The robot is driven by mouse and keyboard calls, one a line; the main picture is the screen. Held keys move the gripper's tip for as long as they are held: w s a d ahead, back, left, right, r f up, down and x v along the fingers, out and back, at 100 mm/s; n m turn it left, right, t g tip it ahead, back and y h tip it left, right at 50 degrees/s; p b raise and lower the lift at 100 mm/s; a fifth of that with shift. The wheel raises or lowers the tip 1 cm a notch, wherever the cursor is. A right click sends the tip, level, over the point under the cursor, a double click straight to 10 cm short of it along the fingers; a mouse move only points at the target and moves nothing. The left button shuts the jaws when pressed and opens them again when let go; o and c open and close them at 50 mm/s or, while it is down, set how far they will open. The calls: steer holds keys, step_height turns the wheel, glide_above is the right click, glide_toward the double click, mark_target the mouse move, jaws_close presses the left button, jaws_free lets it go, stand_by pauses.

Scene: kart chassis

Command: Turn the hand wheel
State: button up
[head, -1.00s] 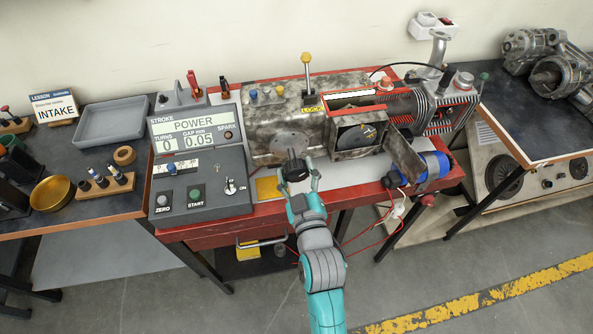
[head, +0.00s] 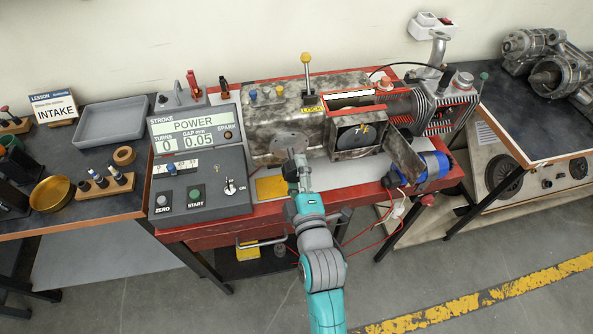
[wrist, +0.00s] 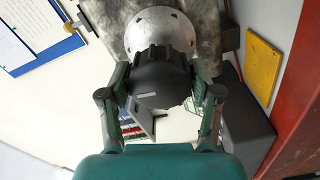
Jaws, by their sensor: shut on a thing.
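The hand wheel is a black ribbed knob (wrist: 160,80) in front of a round pale metal flange (wrist: 160,28) in the wrist view. My gripper (wrist: 160,98) has one finger on each side of the knob and is shut on it. In the head view my gripper (head: 298,172) reaches to the front of the worn grey engine housing (head: 268,135), just below its round plate (head: 289,143). There the knob is mostly hidden by the gripper.
An open window in the housing shows a dark disc (head: 352,137). A blue cylinder (head: 433,167) and a tilted plate (head: 406,157) stand to the right.

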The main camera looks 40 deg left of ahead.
steer(key=shift+n, duration=0.6)
steer(key=o, duration=1.1)
steer(key=v, duration=1.2)
